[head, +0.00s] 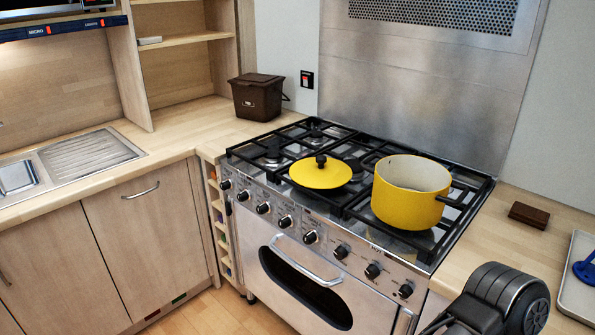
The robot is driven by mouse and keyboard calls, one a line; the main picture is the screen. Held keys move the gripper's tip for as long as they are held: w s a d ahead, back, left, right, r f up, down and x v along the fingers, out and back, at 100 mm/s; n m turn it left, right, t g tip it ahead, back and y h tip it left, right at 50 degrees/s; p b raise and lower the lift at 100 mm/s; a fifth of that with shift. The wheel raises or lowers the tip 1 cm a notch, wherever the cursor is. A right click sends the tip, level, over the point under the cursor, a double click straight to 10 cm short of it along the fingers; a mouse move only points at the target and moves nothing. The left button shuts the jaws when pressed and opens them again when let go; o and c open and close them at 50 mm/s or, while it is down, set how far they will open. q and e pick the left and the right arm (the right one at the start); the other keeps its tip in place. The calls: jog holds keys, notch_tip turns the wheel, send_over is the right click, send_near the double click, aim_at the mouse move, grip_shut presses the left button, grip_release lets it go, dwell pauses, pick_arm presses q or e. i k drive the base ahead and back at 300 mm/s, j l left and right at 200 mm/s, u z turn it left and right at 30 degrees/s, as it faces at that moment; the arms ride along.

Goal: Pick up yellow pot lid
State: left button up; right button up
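The yellow pot lid (321,173) is a flat yellow disc with a black knob on top. It lies on the black grates of the range cooker (310,236), left of the yellow pot (411,191). The pot is open on top, with black side handles, and stands on the right part of the grates. The lid and pot are apart. Part of my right arm shows at the bottom right, beyond the cooker's right front corner. No fingers of either gripper show.
A brown bin (257,97) stands on the wooden counter behind left. A small brown block (529,215) and a light tray (578,283) with a blue item lie on the right counter. Knobs and an oven handle (305,262) line the cooker front. Space above the lid is clear.

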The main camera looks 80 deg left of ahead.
aim_at(321, 172)
jog(key=u, duration=3.05)
jog(key=i+l, duration=0.1)
jog(key=l, duration=1.4)
jog(key=i, duration=0.05)
